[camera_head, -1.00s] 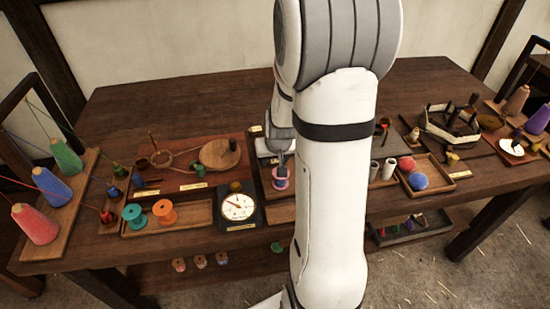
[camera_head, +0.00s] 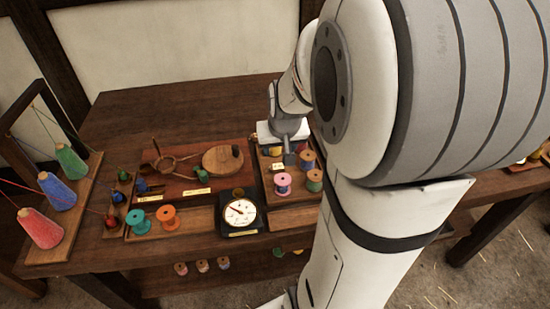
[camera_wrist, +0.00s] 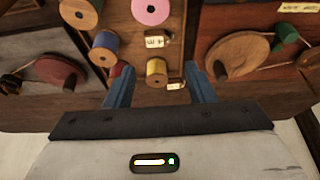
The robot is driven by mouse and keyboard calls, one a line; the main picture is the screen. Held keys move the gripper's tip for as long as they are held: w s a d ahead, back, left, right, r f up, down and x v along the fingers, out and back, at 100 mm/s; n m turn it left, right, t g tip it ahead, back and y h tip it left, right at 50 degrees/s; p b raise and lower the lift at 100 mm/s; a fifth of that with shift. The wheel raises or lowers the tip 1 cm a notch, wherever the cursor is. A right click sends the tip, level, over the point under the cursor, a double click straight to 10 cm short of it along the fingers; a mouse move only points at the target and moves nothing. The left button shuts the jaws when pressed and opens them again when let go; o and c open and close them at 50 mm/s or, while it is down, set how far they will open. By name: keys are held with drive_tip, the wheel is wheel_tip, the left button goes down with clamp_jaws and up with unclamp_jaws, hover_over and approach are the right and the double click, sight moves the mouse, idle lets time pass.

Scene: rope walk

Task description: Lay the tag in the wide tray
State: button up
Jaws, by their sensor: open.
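A small pale tag (camera_wrist: 158,41) with dark marks lies among the spools in a wooden compartment tray (camera_wrist: 182,22) in the wrist view. My gripper (camera_wrist: 160,82) is open and empty. Its two blue fingers are spread over the end of that tray, with a yellow spool (camera_wrist: 156,72) and a second small pale label (camera_wrist: 175,86) showing between them. The tag is just beyond the fingertips. In the head view my gripper (camera_head: 289,157) hangs over the far part of the tray, behind the pink spool (camera_head: 283,183). I cannot tell which tray is the wide one.
A tray with teal and orange spools (camera_head: 166,217) and a dial scale (camera_head: 240,212) stand left of the compartment tray. A red-brown board (camera_head: 196,180) with a wooden disc lies behind them. Thread cones (camera_head: 57,190) stand far left. My arm hides the table's right side.

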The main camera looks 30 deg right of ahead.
drive_tip(key=s+a+r+n+g+y, duration=0.1)
drive_tip(key=s+a+r+n, duration=0.2)
drive_tip(key=s+a, duration=0.9)
drive_tip(key=shift+s+r+g, duration=0.4)
drive_tip(key=shift+s+r, duration=0.05)
drive_tip(key=shift+s, duration=0.3)
drive_tip(key=p+v, duration=0.3)
drive_tip(key=shift+w+r, duration=0.2)
drive_tip(key=shift+r, duration=0.15)
